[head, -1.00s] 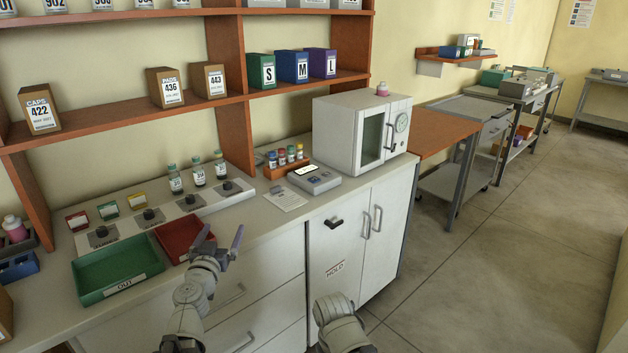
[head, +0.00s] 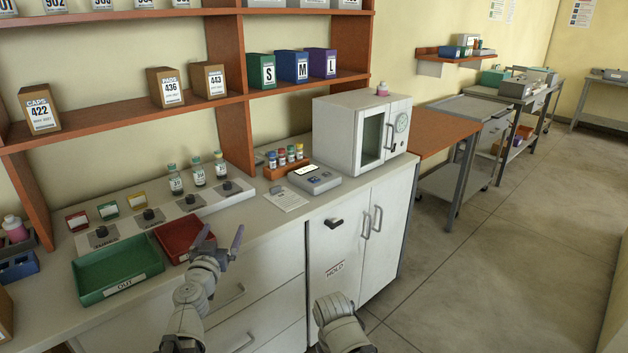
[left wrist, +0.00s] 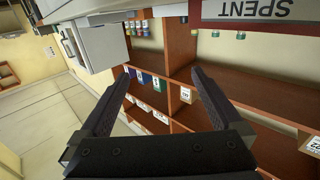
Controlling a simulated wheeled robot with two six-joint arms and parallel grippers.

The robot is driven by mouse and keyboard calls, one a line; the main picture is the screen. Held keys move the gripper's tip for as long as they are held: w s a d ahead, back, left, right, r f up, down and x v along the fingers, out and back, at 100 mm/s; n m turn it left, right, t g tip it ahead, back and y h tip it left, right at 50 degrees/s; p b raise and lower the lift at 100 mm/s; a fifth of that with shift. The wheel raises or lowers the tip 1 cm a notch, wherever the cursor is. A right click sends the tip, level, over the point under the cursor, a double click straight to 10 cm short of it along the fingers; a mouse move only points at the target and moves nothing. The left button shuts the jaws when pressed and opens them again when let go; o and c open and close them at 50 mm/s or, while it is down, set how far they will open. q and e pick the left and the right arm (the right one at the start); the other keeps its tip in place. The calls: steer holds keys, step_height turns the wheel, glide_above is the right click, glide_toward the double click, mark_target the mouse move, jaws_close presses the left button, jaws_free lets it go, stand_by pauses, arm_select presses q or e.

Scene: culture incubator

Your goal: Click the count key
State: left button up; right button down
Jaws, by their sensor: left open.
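A grey counter device with a small lit display (head: 307,170) and dark keys (head: 315,180) lies on the counter between the vial rack and the incubator. The markings on its keys are too small to read. My left gripper (head: 223,238) is open and empty in front of the counter edge, beside the red tray and well to the left of the device. The left wrist view shows its two dark fingers (left wrist: 158,88) spread wide with nothing between them. My right arm shows at the bottom of the head view, but its fingers are not visible.
A white incubator (head: 362,134) stands right of the device. An orange rack of vials (head: 287,165) stands behind it and a paper sheet (head: 285,197) lies to its left. A red tray (head: 180,236), a green tray (head: 112,270) and a panel with knobs and bottles are further left.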

arm_select(q)
steer(key=s+d+f+m+g+h, duration=0.2)
steer(key=d+f+m+g+h, duration=0.15)
steer(key=d, duration=0.45)
steer(key=s+d+f+m+g+h, duration=0.15)
steer(key=d+h, duration=0.25)
steer(key=d, duration=0.4)
steer(key=s+d+f+m+g, duration=0.2)
steer(key=s+d+f+g, duration=0.4)
steer(key=f, duration=0.2)
steer(key=s+a+f+n+g+y, duration=0.1)
steer(key=s+a+f+g+y, duration=0.1)
steer(key=s, duration=0.5)
steer(key=s+a+f+n+g+y, duration=0.2)
steer(key=s+a+f+g+y, duration=0.1)
steer(key=s+f+g+y, duration=0.2)
steer(key=s+f+y, duration=0.1)
steer(key=s+y, duration=0.1)
steer(key=shift+s+f+n, duration=0.3)
steer(key=shift+s+f, duration=0.1)
steer(key=shift+d+y, duration=0.1)
steer(key=shift+y, duration=0.15)
